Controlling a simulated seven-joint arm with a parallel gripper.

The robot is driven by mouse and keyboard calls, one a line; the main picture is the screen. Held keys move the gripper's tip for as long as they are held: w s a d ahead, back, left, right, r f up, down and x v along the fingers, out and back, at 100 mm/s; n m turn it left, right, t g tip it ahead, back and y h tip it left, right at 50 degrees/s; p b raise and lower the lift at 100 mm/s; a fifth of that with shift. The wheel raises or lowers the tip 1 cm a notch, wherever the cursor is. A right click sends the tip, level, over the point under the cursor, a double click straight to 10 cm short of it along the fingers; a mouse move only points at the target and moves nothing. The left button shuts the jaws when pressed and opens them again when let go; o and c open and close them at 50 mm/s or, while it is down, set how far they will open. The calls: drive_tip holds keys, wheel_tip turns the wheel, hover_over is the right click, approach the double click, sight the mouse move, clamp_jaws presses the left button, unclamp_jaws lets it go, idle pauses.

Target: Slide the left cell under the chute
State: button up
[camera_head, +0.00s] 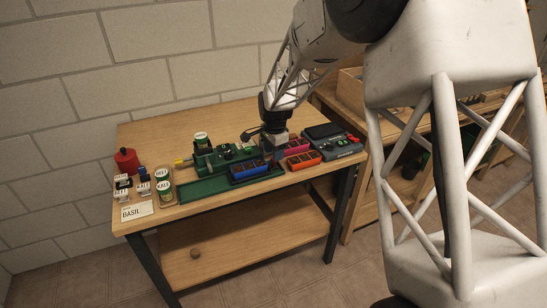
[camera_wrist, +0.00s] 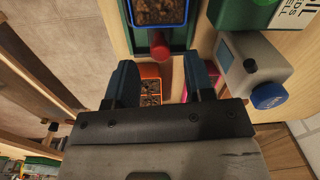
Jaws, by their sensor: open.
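A blue tray (camera_head: 248,170) with dark soil in its cells sits in a long green track (camera_head: 208,189) on the table. In the wrist view the blue tray (camera_wrist: 158,24) shows at the top edge, with a red knob (camera_wrist: 158,45) on its near end. My gripper (camera_head: 272,153) is at the right end of the blue tray. In the wrist view my gripper (camera_wrist: 162,75) is open, with the red knob just beyond its fingertips and apart from them. A green machine (camera_head: 222,158) stands behind the track. I cannot make out the chute clearly.
An orange tray (camera_head: 303,160) and a pink tray (camera_head: 297,146) lie right of my gripper, beside a grey device (camera_head: 336,146). A grey box with a blue cap (camera_wrist: 269,96) is close by on the right in the wrist view. Labelled jars (camera_head: 164,187) and a BASIL card (camera_head: 136,211) stand left.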

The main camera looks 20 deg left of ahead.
drive_tip(key=shift+f, duration=1.4)
drive_tip(key=shift+c, duration=0.3)
clamp_jaws()
